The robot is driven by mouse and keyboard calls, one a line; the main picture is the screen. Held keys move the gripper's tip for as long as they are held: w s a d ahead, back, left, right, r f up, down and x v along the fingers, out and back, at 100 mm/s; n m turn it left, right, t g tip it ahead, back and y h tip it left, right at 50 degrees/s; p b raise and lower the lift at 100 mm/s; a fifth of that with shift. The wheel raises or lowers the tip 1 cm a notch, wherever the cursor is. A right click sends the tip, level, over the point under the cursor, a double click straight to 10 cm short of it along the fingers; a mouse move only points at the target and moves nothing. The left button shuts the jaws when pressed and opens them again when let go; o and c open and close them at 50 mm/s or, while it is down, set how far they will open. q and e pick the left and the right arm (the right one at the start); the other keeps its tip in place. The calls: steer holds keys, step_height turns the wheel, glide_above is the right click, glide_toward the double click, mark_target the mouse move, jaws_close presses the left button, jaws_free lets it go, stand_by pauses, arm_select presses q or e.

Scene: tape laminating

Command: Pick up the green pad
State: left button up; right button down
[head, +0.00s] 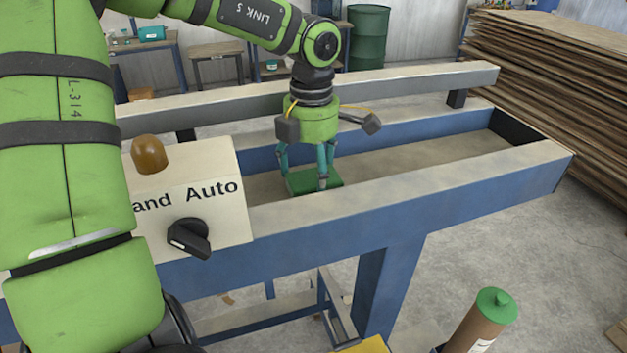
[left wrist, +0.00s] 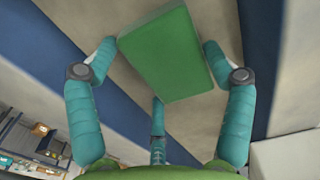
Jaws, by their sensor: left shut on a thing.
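The green pad (head: 301,183) is a flat rectangular block low in the trough of the blue and beige bench (head: 400,200). My left gripper (head: 308,172) reaches down over it with teal fingers and is shut on it. In the left wrist view the pad (left wrist: 160,52) lies between the three fingers, one on each side and one at the near edge. Whether the pad touches the bench surface is hard to tell. My right gripper is in neither view.
A beige control box (head: 225,215) with an orange lamp (head: 149,154) and a black knob (head: 189,238) stands left of the pad. Bench rails run along both sides. Stacked brown boards (head: 560,80) stand at right. A green-topped brown cylinder (head: 480,322) is at bottom right.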

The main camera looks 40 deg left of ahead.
mark_target(312, 171)
arm_select(q)
steer(key=shift+w+r+b, duration=0.1)
steer(key=shift+r+b, duration=0.2)
steer(key=shift+r, duration=0.15)
step_height(312, 171, up, 3)
steer(key=shift+a+b, duration=0.1)
steer(key=shift+b, duration=0.55)
steer(key=d+r, duration=0.2)
steer(key=d, duration=0.1)
steer(key=d+r+b, duration=0.1)
steer(key=d+r, duration=0.1)
steer(key=d, duration=0.2)
steer(key=d+r, duration=0.2)
steer(key=d, duration=0.1)
steer(key=shift+w+d+b, duration=0.15)
steer(key=shift+b, duration=0.25)
steer(key=shift+d+r, duration=0.5)
steer(key=shift+d, duration=0.3)
